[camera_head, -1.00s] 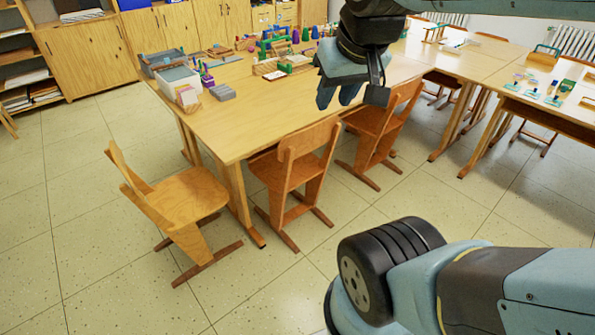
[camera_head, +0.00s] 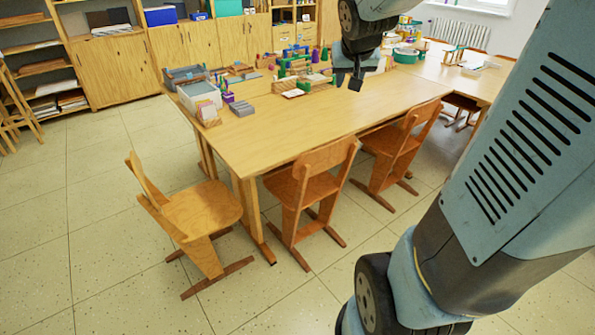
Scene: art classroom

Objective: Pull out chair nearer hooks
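Three wooden chairs stand around the near table (camera_head: 290,130). One chair (camera_head: 205,210) is at the table's left end, angled outward and apart from it. A second chair (camera_head: 315,185) stands at the long near side, its seat partly under the tabletop. A third chair (camera_head: 405,145) stands to its right, also partly under the table. My gripper (camera_head: 349,80) hangs above the table, away from all the chairs. It is small and dark here, and its opening cannot be made out. No hooks can be made out.
Trays (camera_head: 200,95) and small craft items cover the table's far side. Wooden cabinets (camera_head: 185,45) and shelves line the back. A second table (camera_head: 450,75) stands at the right. The tiled floor (camera_head: 110,240) is clear at left and front.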

